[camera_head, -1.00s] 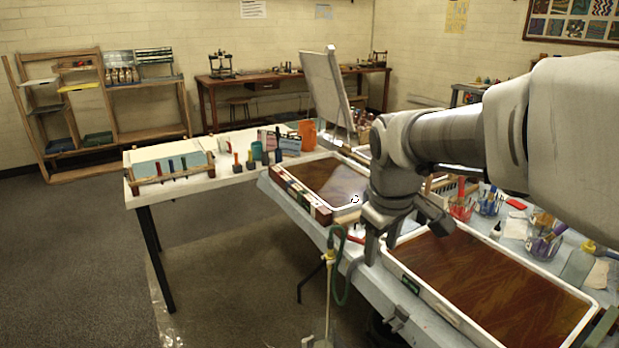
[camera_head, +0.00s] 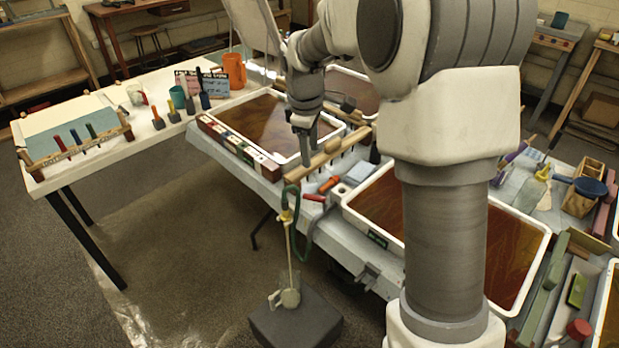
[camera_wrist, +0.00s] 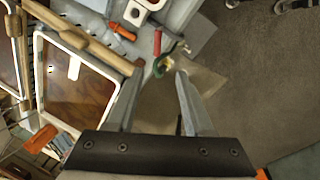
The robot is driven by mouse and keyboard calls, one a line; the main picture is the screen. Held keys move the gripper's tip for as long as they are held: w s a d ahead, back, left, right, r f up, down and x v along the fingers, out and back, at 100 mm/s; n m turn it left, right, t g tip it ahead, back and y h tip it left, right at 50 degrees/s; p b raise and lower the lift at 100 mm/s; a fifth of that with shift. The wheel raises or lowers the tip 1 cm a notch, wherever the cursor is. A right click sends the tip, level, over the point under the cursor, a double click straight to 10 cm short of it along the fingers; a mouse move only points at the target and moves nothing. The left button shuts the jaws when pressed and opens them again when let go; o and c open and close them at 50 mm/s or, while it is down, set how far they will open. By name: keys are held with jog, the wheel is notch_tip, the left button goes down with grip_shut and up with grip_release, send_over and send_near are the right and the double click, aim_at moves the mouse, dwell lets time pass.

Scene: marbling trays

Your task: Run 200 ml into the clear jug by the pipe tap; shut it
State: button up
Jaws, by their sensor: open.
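In the wrist view the yellow tap (camera_wrist: 164,63) shows between and just beyond the open fingertips (camera_wrist: 160,69). I cannot tell whether the tap is open.
Marbling trays (camera_head: 546,262) with brown liquid line the table. A white table (camera_head: 160,130) with tools stands left. The floor left of the jug is clear.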

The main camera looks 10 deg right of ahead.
aim_at(314, 196)
jog(key=w+f+b, duration=0.1)
jog(key=f, duration=0.4)
jog(key=w+d+f+b, duration=0.1)
jog(key=f, duration=0.5)
jog(key=w+f+b, duration=0.1)
jog(key=f, duration=0.5)
jog(key=shift+w+d+f, duration=0.15)
jog(key=shift+w+d, duration=0.2)
jog(key=shift+w, duration=0.05)
grip_shut()
dwell(0.7)
